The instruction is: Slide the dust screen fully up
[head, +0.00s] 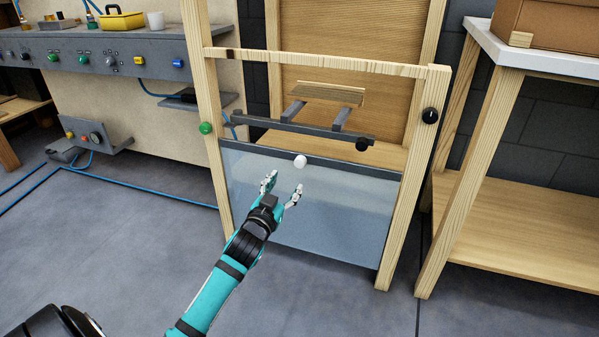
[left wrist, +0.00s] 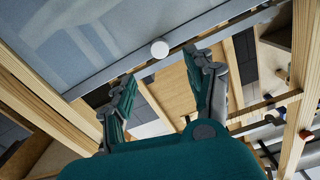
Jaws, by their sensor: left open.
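The dust screen (head: 320,205) is a translucent pane with a grey top rail, low in a wooden frame (head: 204,110). A white round knob (head: 300,161) sits on its top rail. My left gripper (head: 282,186) is open and empty, just below and in front of the knob in the head view. In the left wrist view the knob (left wrist: 159,49) shows beyond and between the open fingertips (left wrist: 160,70), apart from them. The screen (left wrist: 100,35) fills the upper left there. My right gripper is not in view.
A green knob (head: 206,128) is on the left post and a black knob (head: 430,115) on the right post. A grey bar (head: 300,128) crosses above the screen. A wooden shelf unit (head: 520,215) stands right; a control panel (head: 110,50) is left.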

